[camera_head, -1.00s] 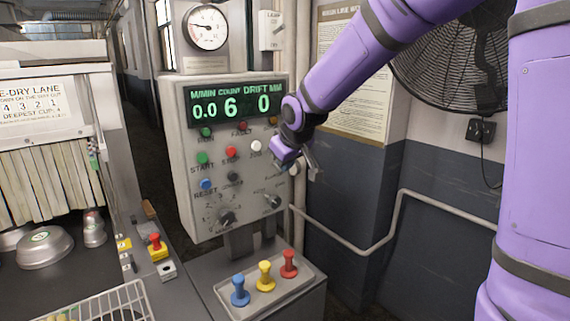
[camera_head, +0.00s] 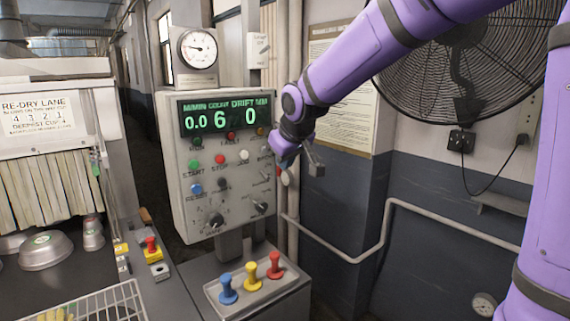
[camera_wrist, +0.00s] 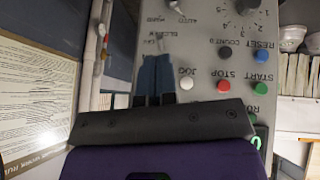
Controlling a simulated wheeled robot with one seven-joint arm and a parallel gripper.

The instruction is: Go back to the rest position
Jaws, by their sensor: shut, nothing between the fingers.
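My purple arm reaches in from the upper right in the head view. My gripper (camera_head: 301,163) is beside the right edge of the grey control panel (camera_head: 180,212). It is shut and holds nothing. In the wrist view the closed fingers (camera_wrist: 155,98) appear in front of the panel face, near the white JOG button (camera_wrist: 187,83) and the red STOP button (camera_wrist: 223,86). I cannot tell whether they touch the panel. The panel display (camera_head: 223,116) reads 0.0, 6 and 0.
A tray (camera_head: 257,291) with blue, yellow and red stamp-like knobs stands below the panel. At left are a metal bowl (camera_head: 46,251), a wire rack (camera_head: 95,303) and a yellow-red emergency button (camera_head: 151,247). A pipe (camera_head: 430,221) and a large fan (camera_head: 460,75) are on the right wall.

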